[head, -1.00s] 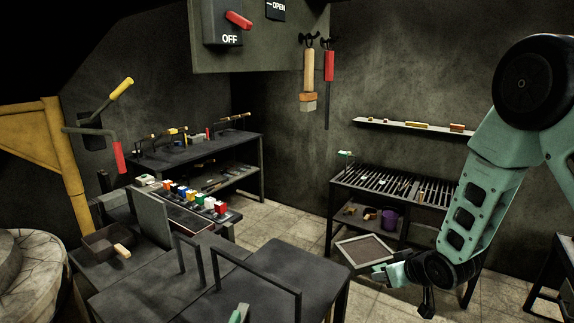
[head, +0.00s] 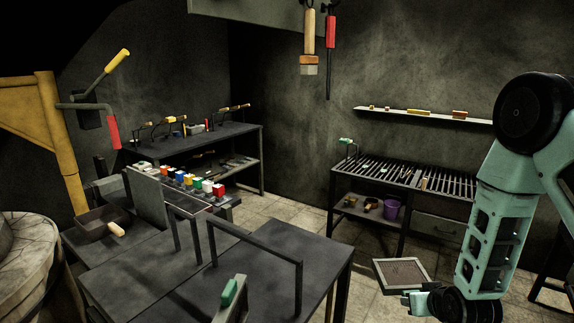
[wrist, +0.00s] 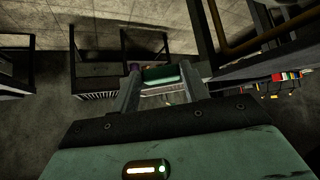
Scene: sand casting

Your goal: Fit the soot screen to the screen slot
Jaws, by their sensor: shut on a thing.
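The soot screen (head: 402,273), a flat panel of dark mesh in a pale frame, is held out at the lower right of the head view. My gripper (head: 418,301) is shut on it at its near edge. In the wrist view, my gripper (wrist: 158,88) has a green piece between its fingers, and little of the screen shows. The screen is tilted and in the air, right of the dark table and apart from it. Two black upright frames (head: 268,235) stand on that table; I cannot tell whether they form the screen slot.
The dark table (head: 290,238) is at the lower middle, with a green-topped grey part (head: 231,291) at its near edge. A slatted bench (head: 372,170) with a purple bucket (head: 391,207) stands behind the screen. Tiled floor lies between.

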